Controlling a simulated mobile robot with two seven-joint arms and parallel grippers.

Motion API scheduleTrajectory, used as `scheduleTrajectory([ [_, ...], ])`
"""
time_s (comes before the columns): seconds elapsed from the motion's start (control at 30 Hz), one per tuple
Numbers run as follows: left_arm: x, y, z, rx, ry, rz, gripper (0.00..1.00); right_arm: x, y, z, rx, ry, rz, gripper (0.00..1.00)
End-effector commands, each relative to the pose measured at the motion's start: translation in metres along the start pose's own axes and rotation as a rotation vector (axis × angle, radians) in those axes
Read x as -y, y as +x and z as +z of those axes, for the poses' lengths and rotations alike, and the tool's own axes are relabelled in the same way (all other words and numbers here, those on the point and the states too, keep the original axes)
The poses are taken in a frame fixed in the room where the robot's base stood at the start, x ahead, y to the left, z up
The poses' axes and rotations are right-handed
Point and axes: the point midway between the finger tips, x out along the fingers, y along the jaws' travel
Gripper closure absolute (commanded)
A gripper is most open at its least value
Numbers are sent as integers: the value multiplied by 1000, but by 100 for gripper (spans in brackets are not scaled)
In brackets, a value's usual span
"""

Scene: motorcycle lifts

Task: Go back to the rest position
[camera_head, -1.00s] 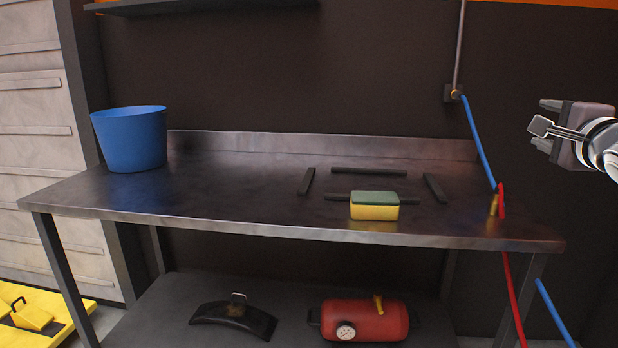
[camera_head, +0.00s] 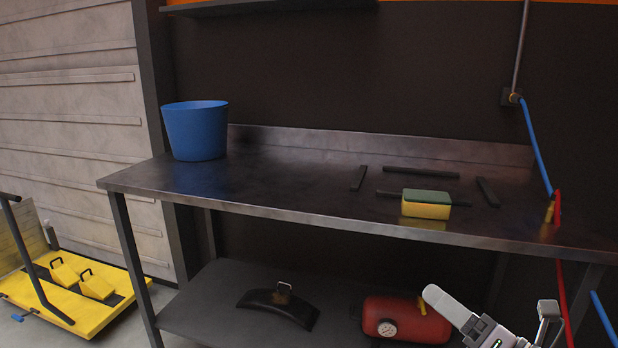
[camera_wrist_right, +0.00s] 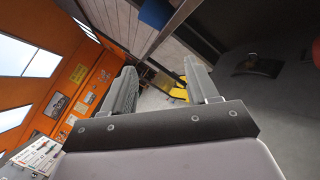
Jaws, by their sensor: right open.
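My right gripper (camera_wrist_right: 160,88) is open in the right wrist view, with its two grey fingers apart and nothing between them. In the head view, part of my right arm shows at the lower right, in front of the lower shelf and below the workbench top (camera_head: 290,204). My left gripper is not in view.
A blue bucket (camera_head: 196,132) stands at the bench's left end. Several black strips lie around the sponge. A black curved part (camera_head: 278,306) and a red tank (camera_head: 388,325) are on the lower shelf. Blue and red hoses hang at the right. A yellow lift (camera_head: 82,298) stands at left.

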Motion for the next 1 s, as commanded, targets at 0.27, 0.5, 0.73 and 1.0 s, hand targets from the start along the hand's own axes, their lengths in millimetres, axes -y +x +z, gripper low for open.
scheduleTrajectory([
  [0.27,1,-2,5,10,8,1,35,46,-50,-70,265,940,-173,41],
  [0.5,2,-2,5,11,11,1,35,85,-118,-166,548,1701,-445,41],
  [0.73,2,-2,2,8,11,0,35,73,-192,-279,865,2368,-773,41],
  [1.0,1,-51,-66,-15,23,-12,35,26,-180,-213,848,2303,-739,41],
])
